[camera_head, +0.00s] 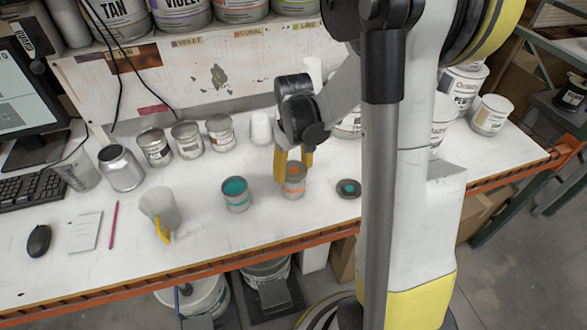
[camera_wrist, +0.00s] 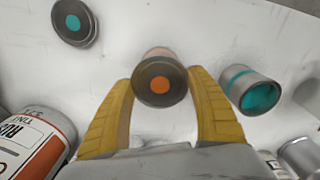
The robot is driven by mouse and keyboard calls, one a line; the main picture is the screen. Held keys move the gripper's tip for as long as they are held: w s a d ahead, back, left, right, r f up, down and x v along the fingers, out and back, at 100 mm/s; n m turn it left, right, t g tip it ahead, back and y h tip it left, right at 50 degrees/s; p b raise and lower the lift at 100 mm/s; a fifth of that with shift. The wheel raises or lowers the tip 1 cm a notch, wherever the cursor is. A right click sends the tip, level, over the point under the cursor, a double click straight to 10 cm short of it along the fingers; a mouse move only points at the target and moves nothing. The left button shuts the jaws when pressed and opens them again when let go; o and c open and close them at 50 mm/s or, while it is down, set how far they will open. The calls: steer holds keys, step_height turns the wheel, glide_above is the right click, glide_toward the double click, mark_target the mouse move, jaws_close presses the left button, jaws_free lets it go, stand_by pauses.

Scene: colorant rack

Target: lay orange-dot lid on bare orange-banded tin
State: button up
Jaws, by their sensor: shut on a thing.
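My gripper (camera_head: 293,155) points down with its yellow fingers shut on the orange-dot lid (camera_wrist: 160,84), a dark disc with an orange dot in its middle. In the wrist view the fingers stand on both sides of the lid. The orange-banded tin (camera_head: 293,190) stands upright on the bench directly under the lid. In the wrist view a strip of this tin (camera_wrist: 158,52) shows beyond the lid's edge, and the lid hides its mouth. I cannot tell whether the lid touches the rim or hangs just above it.
An open teal tin (camera_head: 236,203) stands to the left, and a teal-dot lid (camera_head: 348,188) lies to the right. Several grey tins (camera_head: 187,140) stand behind. A pitcher (camera_head: 160,210) stands farther left. The bench front (camera_head: 275,222) is clear.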

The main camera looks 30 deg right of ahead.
steer(key=shift+c, duration=0.3)
steer(key=o, duration=0.9)
